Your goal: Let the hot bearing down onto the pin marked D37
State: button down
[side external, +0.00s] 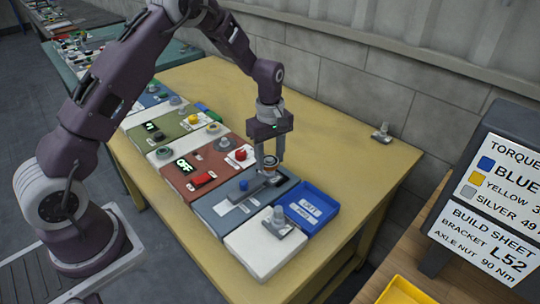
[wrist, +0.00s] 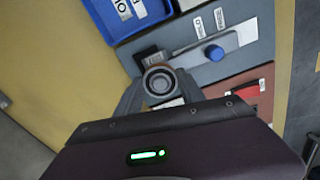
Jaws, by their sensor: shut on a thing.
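My gripper (side external: 270,165) points down over the blue-grey panel, shut on a ring-shaped bearing (side external: 270,161). In the wrist view the bearing (wrist: 160,81) sits between the fingertips, with its dark bore facing the camera. In the side view one upright metal pin (side external: 278,221) stands on a flat base on the white block, in front of the gripper. Another pin (side external: 381,132) stands on the yellow table at the far right. I cannot read D37 on either pin. What lies directly under the bearing is partly hidden by the bearing and fingers.
A blue tray (side external: 303,206) with labels stands right of the panel. The blue-grey panel (side external: 220,208) carries a blue knob (side external: 243,184) and a metal strip. A red-brown panel (side external: 205,168) with switches adjoins it. The yellow table (side external: 330,150) is clear toward the wall.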

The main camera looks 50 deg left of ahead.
jog(key=c, duration=0.6)
grip_release()
jog(key=shift+c, duration=0.2)
notch_tip(320, 180, up, 7)
jog(key=shift+r, duration=0.1)
notch_tip(320, 180, up, 7)
dwell(0.7)
